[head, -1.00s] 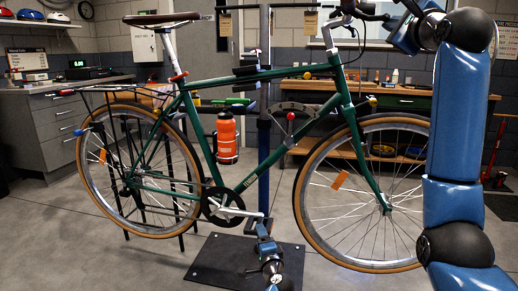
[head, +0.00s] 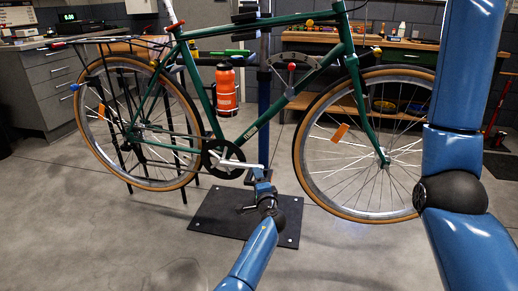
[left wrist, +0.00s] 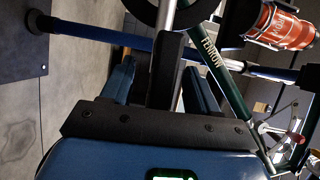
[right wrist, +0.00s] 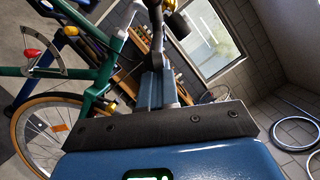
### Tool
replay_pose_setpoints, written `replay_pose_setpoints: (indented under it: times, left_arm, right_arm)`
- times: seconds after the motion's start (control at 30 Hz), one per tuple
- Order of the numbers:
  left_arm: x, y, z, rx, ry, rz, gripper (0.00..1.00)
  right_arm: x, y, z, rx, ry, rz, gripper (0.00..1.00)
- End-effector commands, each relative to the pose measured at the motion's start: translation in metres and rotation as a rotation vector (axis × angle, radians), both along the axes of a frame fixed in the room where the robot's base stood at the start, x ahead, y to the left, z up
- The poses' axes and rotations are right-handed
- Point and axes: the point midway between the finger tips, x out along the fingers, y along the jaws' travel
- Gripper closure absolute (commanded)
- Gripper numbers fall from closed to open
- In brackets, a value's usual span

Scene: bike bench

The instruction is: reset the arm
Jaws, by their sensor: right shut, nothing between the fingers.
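The green bike (head: 250,136) stands upright on the repair stand. Its silver crank arm (head: 240,165) points toward my left gripper (head: 262,190), low at the bottom of the frame. In the left wrist view my left gripper (left wrist: 162,85) has its blue fingers spread on either side of a black pedal (left wrist: 165,70); whether they touch it is unclear. My right arm (head: 465,90) rises along the right side; its gripper is above the head view. In the right wrist view the right gripper (right wrist: 160,88) is shut and empty, with a dark bar part (right wrist: 155,25) just beyond.
The stand's black base plate (head: 225,225) lies on the floor below the bike. A workbench (head: 400,44) stands behind, and grey drawers (head: 50,80) at left. The floor in front is open.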

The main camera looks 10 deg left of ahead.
Motion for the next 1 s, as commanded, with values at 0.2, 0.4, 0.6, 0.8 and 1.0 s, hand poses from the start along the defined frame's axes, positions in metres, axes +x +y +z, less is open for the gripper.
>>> replay_pose_setpoints:
  times: [0.2,0.4,0.6,0.8,1.0]
  left_arm:
    - [-0.0001,-0.0002,-0.0001,0.000,0.000,0.000,0.74]
    - [-0.0002,-0.0002,-0.0003,0.000,0.000,0.000,1.00]
    - [-0.0002,-0.0002,-0.0004,-0.013,0.001,0.000,1.00]
    - [-0.0003,0.0000,0.0003,-0.098,-0.001,0.000,1.00]
    - [-0.0003,0.0004,0.0009,-0.286,-0.001,0.001,1.00]
  right_arm:
    - [0.0000,0.0000,0.0000,0.000,0.000,0.000,1.00]
    - [0.0000,0.0000,0.0000,0.000,0.000,0.000,1.00]
    - [0.0000,0.0000,0.0000,0.000,0.000,0.000,1.00]
    - [0.0000,0.0000,0.0000,0.000,0.000,0.000,1.00]
    - [0.0000,0.0000,0.0000,0.000,0.000,0.000,1.00]
